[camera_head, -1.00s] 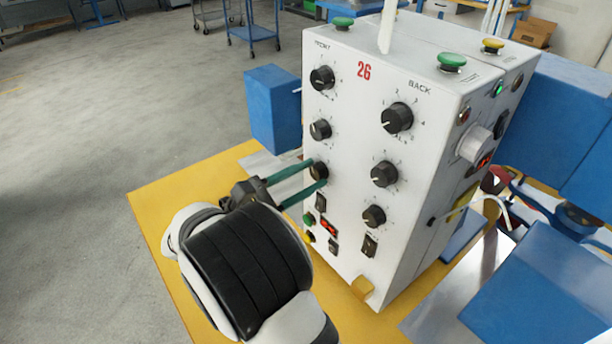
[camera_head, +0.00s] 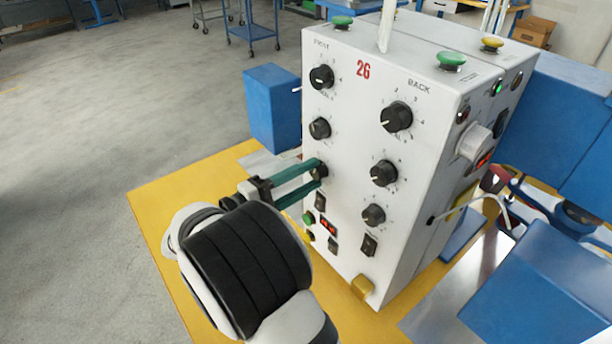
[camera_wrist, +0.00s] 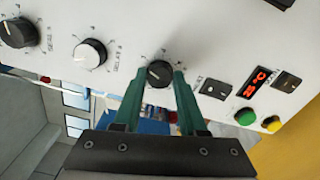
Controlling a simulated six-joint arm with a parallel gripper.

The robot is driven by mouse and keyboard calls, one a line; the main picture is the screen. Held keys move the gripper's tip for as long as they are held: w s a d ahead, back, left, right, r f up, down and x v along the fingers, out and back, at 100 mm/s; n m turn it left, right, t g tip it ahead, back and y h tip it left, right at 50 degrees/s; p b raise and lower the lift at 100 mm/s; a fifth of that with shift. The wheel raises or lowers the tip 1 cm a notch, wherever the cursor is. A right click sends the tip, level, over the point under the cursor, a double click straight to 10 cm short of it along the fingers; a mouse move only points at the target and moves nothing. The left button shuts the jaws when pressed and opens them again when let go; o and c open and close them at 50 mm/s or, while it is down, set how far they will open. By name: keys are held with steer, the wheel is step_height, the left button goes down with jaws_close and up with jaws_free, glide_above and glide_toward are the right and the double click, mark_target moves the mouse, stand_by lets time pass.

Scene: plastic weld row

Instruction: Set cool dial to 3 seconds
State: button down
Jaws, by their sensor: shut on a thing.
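The white control box (camera_head: 340,215) carries two columns of black dials. My gripper (camera_head: 314,174) is at the lowest dial (camera_head: 320,172) of the left column, its green fingers on either side of the knob. In the wrist view my gripper (camera_wrist: 159,80) is shut on this black dial (camera_wrist: 159,73), whose white pointer mark shows on its face. The dial's label and scale are partly hidden by the fingers, so I cannot read its setting. Above it in the head view are the middle left dial (camera_head: 320,128) and the top left dial (camera_head: 322,77).
The right column has several dials, including a large one (camera_head: 396,117). Below the held dial are a switch (camera_head: 320,201), a red display (camera_head: 328,226) and a green button (camera_head: 308,218). A blue block (camera_head: 272,108) stands left of the box on the yellow table (camera_head: 160,195).

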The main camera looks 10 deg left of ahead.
steer(key=shift+m, duration=0.6)
steer(key=shift+c, duration=2.4)
jaws_free()
steer(key=v, duration=1.5)
steer(key=shift+s+a, duration=0.3)
